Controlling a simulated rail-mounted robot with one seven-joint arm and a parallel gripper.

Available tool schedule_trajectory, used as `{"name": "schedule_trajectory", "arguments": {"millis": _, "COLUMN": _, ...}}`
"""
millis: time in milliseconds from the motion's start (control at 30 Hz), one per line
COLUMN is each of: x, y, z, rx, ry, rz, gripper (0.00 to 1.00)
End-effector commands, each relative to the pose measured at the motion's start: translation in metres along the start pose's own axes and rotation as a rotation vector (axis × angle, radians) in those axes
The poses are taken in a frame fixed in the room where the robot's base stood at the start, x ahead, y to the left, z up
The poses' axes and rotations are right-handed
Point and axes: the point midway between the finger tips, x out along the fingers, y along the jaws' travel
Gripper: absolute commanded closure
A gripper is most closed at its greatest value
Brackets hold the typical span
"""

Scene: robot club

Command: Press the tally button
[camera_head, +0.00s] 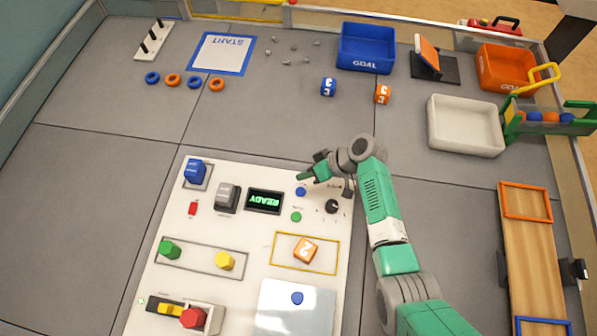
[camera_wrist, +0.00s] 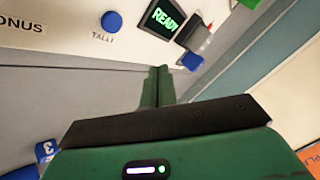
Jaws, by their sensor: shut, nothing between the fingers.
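The tally button is a round blue button (camera_head: 301,191) on the white control panel (camera_head: 232,235), beside the dark screen. In the wrist view the blue button (camera_wrist: 112,21) has a partly readable "TALL" label under it. My gripper (camera_head: 303,177) has green fingers and is near the panel's far edge, just beyond the button in the head view. In the wrist view my gripper's fingertips (camera_wrist: 158,71) are together with nothing between them. They appear apart from the button, below and right of it in that picture.
The screen (camera_head: 264,201) reads READY. A green button (camera_head: 296,217) and a black knob (camera_head: 332,206) sit close to the tally button. A grey lever block (camera_head: 227,196) is left of the screen. An orange numbered cube (camera_head: 305,250) lies in a yellow outline on the panel.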

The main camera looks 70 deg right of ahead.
Motion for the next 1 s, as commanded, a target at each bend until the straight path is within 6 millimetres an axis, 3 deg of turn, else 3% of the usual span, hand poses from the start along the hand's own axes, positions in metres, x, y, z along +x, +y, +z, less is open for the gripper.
{"name": "schedule_trajectory", "arguments": {"millis": 267, "x": 0.009, "y": 0.007, "z": 0.006, "rx": 0.0, "ry": 0.001, "rz": 0.001, "gripper": 1.0}}
{"name": "schedule_trajectory", "arguments": {"millis": 800, "x": 0.06, "y": 0.044, "z": 0.043, "rx": -0.001, "ry": 0.0, "rz": 0.002, "gripper": 1.0}}
{"name": "schedule_trajectory", "arguments": {"millis": 1000, "x": 0.062, "y": 0.045, "z": 0.044, "rx": -0.002, "ry": 0.001, "rz": 0.002, "gripper": 1.0}}
